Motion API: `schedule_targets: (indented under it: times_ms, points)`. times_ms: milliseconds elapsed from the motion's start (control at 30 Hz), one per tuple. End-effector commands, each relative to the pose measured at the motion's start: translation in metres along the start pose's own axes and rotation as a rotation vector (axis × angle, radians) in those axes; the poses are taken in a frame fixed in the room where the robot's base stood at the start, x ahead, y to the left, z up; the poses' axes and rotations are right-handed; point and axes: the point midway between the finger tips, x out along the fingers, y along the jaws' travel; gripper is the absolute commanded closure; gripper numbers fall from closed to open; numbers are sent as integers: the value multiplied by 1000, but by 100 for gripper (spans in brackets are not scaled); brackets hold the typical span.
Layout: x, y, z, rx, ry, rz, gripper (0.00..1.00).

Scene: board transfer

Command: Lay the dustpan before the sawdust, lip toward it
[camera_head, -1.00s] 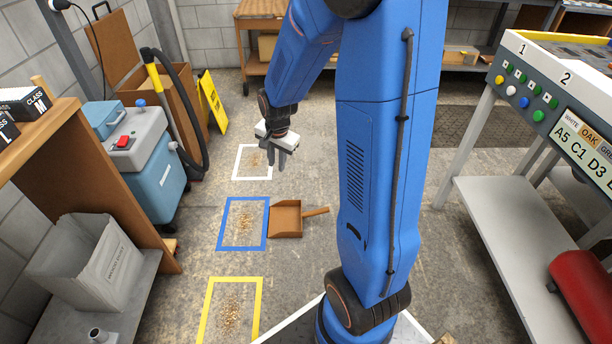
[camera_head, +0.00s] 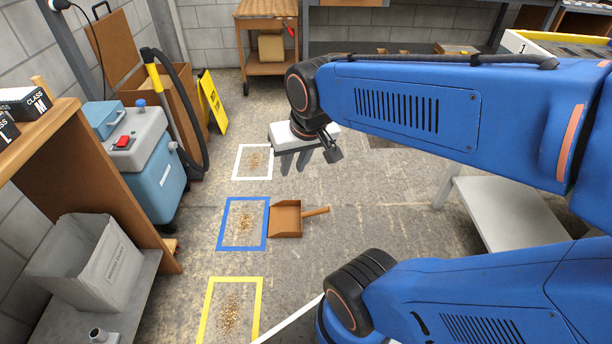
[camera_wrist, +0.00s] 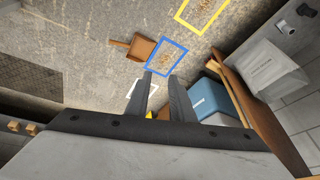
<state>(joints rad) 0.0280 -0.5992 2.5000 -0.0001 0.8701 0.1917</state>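The brown dustpan (camera_head: 285,219) lies flat on the floor in the head view, its wooden handle pointing right. Its left edge is at the right side of the blue taped frame (camera_head: 222,224), with sawdust (camera_head: 244,228) inside that frame. In the wrist view the dustpan (camera_wrist: 142,49) lies beside the blue frame (camera_wrist: 181,59). More sawdust lies in the white frame (camera_head: 236,163) and the yellow frame (camera_head: 207,303). My gripper (camera_head: 298,166) hangs above the floor beyond the dustpan, beside the white frame. Its two fingers (camera_wrist: 162,80) are apart, with nothing between them.
A blue and grey vacuum (camera_head: 150,165) and a yellow floor sign (camera_head: 213,101) stand at the left. A grey dust bin (camera_head: 95,262) sits on a low shelf at left. A wooden cart (camera_head: 266,70) stands at the back.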

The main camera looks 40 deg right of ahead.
Motion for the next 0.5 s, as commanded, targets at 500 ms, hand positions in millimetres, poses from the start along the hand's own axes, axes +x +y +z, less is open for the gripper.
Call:
schedule_targets:
  times_ms: [500]
  points:
    - [-35, 4, 53, -224, 43, -15, 78]
